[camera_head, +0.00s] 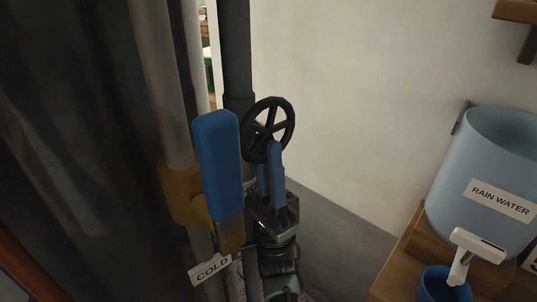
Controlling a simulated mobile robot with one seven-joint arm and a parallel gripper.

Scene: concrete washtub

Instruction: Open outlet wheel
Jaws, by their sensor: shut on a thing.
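The outlet wheel (285,112) is a black spoked handwheel in front of a dark vertical pipe. My gripper (270,158) comes up from below with its blue fingers at the lower rim of the wheel. It is shut on the wheel's rim.
A blue lever (218,165) on a brass valve (180,190), with a COLD tag (210,269), stands close left of my gripper. A dark curtain (70,130) fills the left. A RAIN WATER container (460,185) with a white tap stands right. Bare wall lies between.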

